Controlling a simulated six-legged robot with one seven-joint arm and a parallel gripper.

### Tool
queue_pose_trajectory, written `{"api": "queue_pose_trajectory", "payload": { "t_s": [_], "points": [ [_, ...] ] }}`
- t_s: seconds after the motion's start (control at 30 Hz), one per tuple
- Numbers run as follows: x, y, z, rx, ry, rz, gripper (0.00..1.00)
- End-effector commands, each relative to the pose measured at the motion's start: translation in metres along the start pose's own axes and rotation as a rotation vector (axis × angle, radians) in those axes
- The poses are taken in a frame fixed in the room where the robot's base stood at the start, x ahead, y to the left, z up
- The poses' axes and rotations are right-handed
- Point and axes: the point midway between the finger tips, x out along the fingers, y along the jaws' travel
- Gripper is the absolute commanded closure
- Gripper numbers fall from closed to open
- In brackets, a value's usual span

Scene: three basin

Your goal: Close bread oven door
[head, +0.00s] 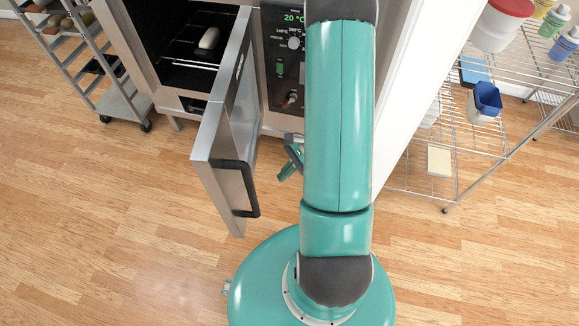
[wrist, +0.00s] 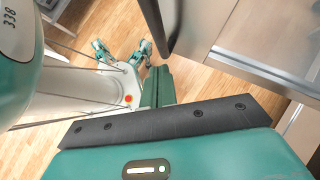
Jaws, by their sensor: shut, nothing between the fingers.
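The bread oven (head: 190,50) stands at the top of the head view, and its dark chamber shows a rack with a loaf (head: 208,40) on it. Its steel door (head: 222,125) stands wide open, swung out toward me from its right side. My gripper (head: 288,170) is just right of the door, partly hidden behind my arm. In the wrist view my shut, empty gripper (wrist: 158,82) is close to the handle (wrist: 155,25); I cannot tell whether they touch.
The control panel (head: 284,60) is right of the oven opening. A trolley (head: 120,100) with trays stands at the left. A wire shelf (head: 455,150) with tubs and bottles stands at the right beside a white panel (head: 415,90). The wooden floor left of the door is clear.

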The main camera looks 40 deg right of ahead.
Motion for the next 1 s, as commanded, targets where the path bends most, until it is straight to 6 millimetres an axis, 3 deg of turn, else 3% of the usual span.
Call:
{"api": "queue_pose_trajectory", "payload": {
  "t_s": [0.2, 0.4, 1.0],
  "points": [
    [0.045, 0.002, 0.002, -0.001, -0.003, 0.005, 1.0],
    [0.066, 0.002, 0.024, -0.004, 0.0, 0.003, 1.0],
    [0.073, 0.002, 0.031, -0.003, 0.001, 0.001, 1.0]
  ]
}}
